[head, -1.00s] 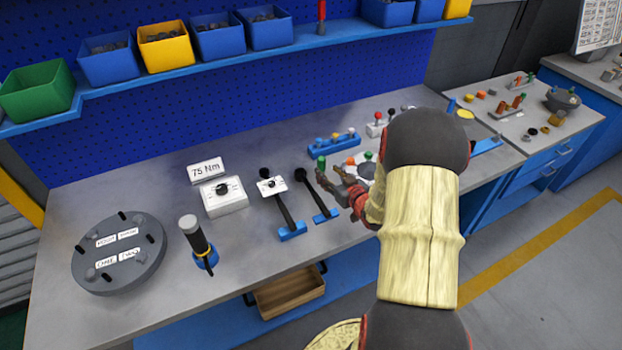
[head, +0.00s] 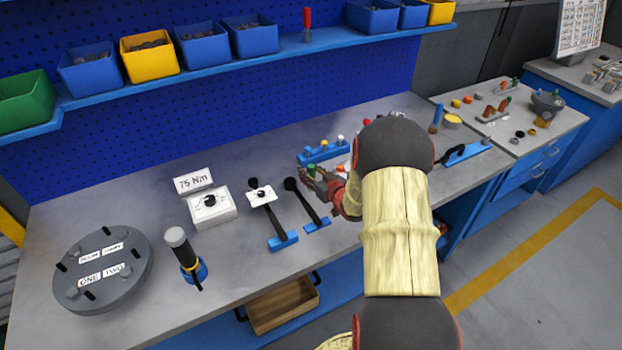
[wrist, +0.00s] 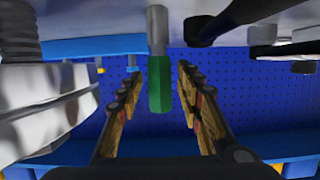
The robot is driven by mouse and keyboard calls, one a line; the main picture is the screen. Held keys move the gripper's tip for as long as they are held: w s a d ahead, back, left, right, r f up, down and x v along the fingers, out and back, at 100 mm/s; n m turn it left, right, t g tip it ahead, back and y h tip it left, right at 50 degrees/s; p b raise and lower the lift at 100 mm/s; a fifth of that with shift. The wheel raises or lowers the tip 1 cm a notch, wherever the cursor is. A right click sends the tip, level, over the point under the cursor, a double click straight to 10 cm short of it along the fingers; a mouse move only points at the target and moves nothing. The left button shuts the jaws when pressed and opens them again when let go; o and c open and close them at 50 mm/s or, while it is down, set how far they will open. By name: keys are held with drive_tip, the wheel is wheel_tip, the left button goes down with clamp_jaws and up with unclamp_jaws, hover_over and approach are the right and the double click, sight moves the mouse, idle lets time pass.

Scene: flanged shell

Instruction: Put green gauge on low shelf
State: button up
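The green gauge (wrist: 159,85) has a green hexagonal handle and a grey shaft. In the wrist view it is between my gripper's (wrist: 160,92) two fingers, with a gap on each side. My gripper (head: 316,180) is open around it. In the head view the green gauge's top (head: 311,170) shows at the fingertips, above the bench; my arm hides part of that area. Below the bench runs a low blue shelf (head: 345,283), partly hidden by my arm.
A blue holder with coloured knobs (head: 322,152) is just behind my gripper. An upper blue shelf (head: 285,46) carries bins.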

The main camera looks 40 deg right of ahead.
clamp_jaws()
idle(0.7)
